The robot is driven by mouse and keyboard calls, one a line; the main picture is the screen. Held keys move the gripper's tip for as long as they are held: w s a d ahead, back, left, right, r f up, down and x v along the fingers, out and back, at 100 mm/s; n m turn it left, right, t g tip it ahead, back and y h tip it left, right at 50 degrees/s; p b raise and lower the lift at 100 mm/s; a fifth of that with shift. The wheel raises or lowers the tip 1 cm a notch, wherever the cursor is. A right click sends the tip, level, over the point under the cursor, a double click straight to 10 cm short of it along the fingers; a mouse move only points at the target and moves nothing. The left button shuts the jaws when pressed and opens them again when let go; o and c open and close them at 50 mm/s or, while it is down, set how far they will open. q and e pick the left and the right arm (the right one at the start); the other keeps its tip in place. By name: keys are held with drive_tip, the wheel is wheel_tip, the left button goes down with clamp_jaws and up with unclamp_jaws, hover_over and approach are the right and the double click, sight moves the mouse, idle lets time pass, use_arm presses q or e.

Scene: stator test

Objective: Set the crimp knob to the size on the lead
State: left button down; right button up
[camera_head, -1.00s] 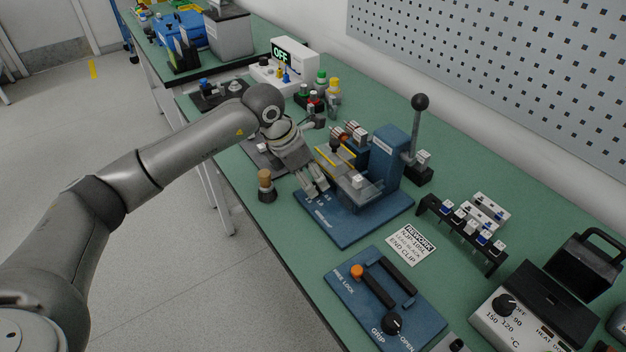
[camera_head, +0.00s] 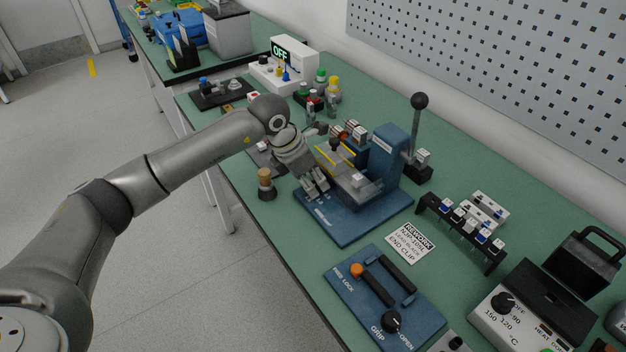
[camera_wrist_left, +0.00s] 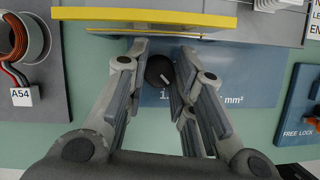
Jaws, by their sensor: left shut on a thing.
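My left gripper (camera_head: 316,187) reaches down to the front left of the blue crimp press (camera_head: 390,165). In the left wrist view its fingers (camera_wrist_left: 160,62) are shut on the black crimp knob (camera_wrist_left: 158,73), one on each side. The knob's white pointer line shows between the fingers. The size marks on the blue base (camera_wrist_left: 245,88) are mostly covered by the fingers; part of a number and "mm²" show. A coil with copper winding (camera_wrist_left: 22,40) and a lead tag reading A54 (camera_wrist_left: 20,97) is at the left of the wrist view. My right gripper is not in view.
A yellow-edged plate (camera_wrist_left: 150,17) lies close above the fingers in the wrist view. A wooden-topped post (camera_head: 265,181) stands left of the press. A blue grip fixture (camera_head: 345,285), rework card (camera_head: 411,243) and black rack (camera_head: 460,232) are nearby.

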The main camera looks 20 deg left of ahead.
use_arm(q)
drive_tip(key=shift+n+t+b, duration=0.3)
drive_tip(key=shift+n+b, duration=0.1)
drive_tip(key=shift+n, duration=0.5)
drive_tip(key=shift+d+n+y+b, duration=0.1)
drive_tip(key=shift+n+y+b, duration=0.5)
drive_tip(key=shift+n, duration=0.7)
drive_tip(key=c, duration=1.2)
unclamp_jaws()
drive_tip(key=shift+t, duration=0.3)
drive_tip(key=shift+c, duration=0.2)
drive_tip(key=v, duration=1.2)
drive_tip(key=shift+r, duration=0.1)
